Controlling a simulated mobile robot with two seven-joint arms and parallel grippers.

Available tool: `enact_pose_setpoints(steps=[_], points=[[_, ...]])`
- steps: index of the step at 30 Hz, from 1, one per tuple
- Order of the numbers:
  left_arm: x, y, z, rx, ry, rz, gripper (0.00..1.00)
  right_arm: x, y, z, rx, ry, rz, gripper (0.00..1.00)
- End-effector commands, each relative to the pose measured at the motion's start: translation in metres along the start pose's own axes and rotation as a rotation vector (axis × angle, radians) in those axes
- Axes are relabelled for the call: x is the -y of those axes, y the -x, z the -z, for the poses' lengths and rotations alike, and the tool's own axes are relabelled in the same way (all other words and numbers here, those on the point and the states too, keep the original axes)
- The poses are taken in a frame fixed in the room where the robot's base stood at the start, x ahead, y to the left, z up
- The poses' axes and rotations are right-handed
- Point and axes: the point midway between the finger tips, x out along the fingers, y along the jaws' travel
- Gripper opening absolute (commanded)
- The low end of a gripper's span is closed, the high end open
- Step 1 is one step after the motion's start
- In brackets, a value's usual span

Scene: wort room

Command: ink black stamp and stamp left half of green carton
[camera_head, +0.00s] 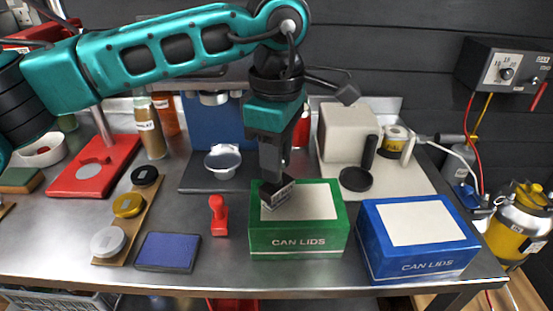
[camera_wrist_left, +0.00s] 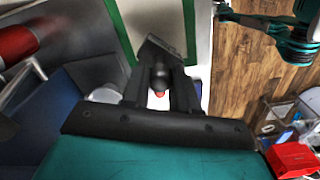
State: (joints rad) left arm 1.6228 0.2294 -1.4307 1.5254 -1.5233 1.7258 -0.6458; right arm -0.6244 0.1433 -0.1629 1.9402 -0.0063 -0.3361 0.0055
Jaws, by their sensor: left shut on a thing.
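My left gripper (camera_head: 274,172) points down over the green carton and is shut on the black stamp (camera_head: 278,194). The stamp looks tilted, with its block over the left part of the white panel on the carton's top. I cannot tell whether it touches the panel. In the wrist view the stamp (camera_wrist_left: 158,58) sits between the fingers (camera_wrist_left: 160,88), above the panel. The green carton (camera_head: 297,240) is lettered "CAN LIDS". The visible part of its panel is plain; the part under the stamp is hidden. The blue ink pad (camera_head: 168,251) lies open to the left. My right gripper is not in view.
A red stamp (camera_head: 219,216) stands just left of the green carton. A blue carton (camera_head: 418,238) stands close on its right. A wooden strip with several round tins (camera_head: 127,205) lies at left. A scale with a pan (camera_head: 222,162) and a grey machine (camera_head: 346,134) stand behind.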

Motion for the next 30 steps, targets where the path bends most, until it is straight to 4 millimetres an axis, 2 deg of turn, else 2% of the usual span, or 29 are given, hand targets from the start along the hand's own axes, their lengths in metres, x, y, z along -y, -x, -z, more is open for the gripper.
enact_pose_setpoints(steps=[1,16,30], points=[[0.0,0.008,0.0,0.0,0.0,-0.001,0.09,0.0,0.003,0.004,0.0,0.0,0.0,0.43],[0.0,0.048,0.0,0.0,0.0,-0.003,0.09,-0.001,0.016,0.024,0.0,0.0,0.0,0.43],[0.0,0.052,0.0,0.0,0.0,-0.002,0.09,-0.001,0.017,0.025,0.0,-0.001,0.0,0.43]])
